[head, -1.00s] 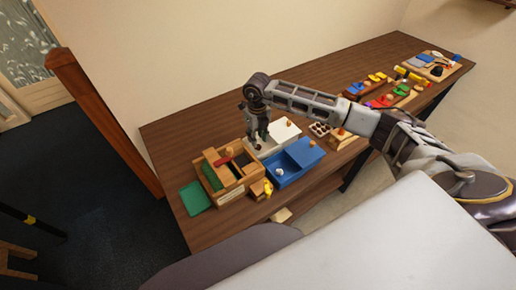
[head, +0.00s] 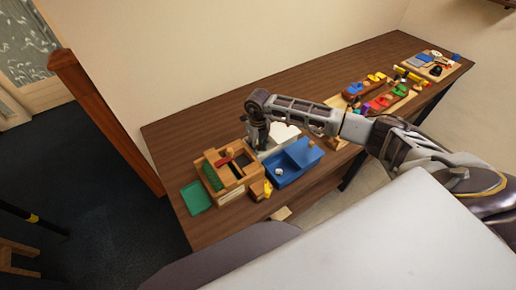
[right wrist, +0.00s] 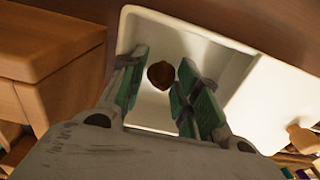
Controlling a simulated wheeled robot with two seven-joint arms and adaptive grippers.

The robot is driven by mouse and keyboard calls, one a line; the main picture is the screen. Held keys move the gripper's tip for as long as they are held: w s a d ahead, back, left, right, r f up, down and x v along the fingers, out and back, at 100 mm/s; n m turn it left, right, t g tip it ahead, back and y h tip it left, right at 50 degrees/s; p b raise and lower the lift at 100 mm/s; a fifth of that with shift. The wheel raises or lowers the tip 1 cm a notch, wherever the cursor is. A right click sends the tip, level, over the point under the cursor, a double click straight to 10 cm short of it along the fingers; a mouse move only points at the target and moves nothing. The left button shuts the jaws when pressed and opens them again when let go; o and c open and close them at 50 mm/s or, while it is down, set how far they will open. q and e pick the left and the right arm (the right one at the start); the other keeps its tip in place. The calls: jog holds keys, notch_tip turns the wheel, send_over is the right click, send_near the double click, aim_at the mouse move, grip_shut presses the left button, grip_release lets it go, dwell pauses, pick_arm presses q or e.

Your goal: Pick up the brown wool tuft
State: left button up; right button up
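The brown wool tuft (right wrist: 161,75) is a small dark brown lump on the floor of a white box (right wrist: 243,75), seen in the right wrist view. The white box also shows in the head view (head: 284,134), partly hidden by my arm. In the head view my right gripper (head: 259,138) reaches down at the white box's left part. The tuft is hidden in the head view. My left gripper is not in view.
A wooden compartment box (head: 232,172) stands close left of the white box, and a blue box (head: 291,166) stands in front. A green square (head: 196,197) lies at the table's left end. The brown table (head: 180,135) is clear behind them.

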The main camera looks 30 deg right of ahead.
aim_at(258, 146)
jog(key=shift+c, duration=0.2)
jog(key=c, duration=0.5)
jog(key=shift+r+b, duration=1)
jog(key=shift+r, duration=4)
